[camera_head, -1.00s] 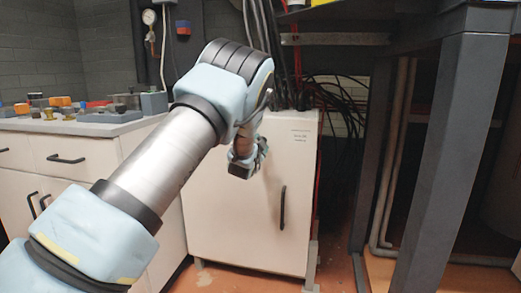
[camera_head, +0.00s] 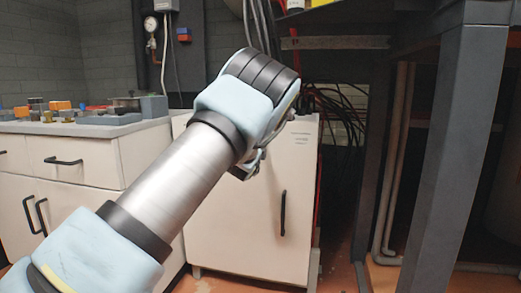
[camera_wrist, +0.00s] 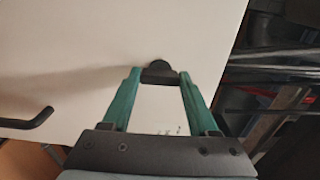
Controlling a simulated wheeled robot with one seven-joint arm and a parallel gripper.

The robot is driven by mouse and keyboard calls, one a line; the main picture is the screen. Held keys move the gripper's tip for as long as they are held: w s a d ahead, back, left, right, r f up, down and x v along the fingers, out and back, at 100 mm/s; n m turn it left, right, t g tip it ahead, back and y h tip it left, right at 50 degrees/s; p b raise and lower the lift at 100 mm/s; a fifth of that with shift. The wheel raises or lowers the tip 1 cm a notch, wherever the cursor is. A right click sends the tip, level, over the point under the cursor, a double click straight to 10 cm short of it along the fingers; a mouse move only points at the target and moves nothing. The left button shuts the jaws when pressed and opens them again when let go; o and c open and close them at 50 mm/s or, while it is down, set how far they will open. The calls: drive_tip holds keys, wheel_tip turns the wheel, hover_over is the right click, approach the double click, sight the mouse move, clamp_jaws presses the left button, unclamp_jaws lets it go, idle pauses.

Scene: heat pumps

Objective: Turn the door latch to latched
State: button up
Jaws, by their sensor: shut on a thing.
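The door latch (camera_wrist: 161,66) is a small dark knob on the white cabinet door (camera_wrist: 75,50). In the wrist view it sits between the tips of my gripper's two green fingers (camera_wrist: 160,78), which are shut on it. Its turned position is hard to read, as the fingers cover its sides. In the head view the white door (camera_head: 235,225) shows below my arm, and my gripper (camera_head: 246,168) is mostly hidden behind my wrist near the door's upper part. The latch is hidden there.
The door's black bar handle (camera_head: 283,213) is lower right in the head view and at the left in the wrist view. A drawer counter (camera_head: 85,128) with small parts stands left. A grey metal post (camera_head: 445,150) stands right. Dark cables (camera_head: 335,105) hang behind the cabinet.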

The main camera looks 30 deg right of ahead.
idle(0.5)
drive_tip(key=o, duration=1.4)
drive_tip(key=shift+s, duration=0.1)
drive_tip(key=v, duration=1)
drive_tip(key=shift+s+a+p, duration=0.2)
drive_tip(key=shift+a+p, duration=0.1)
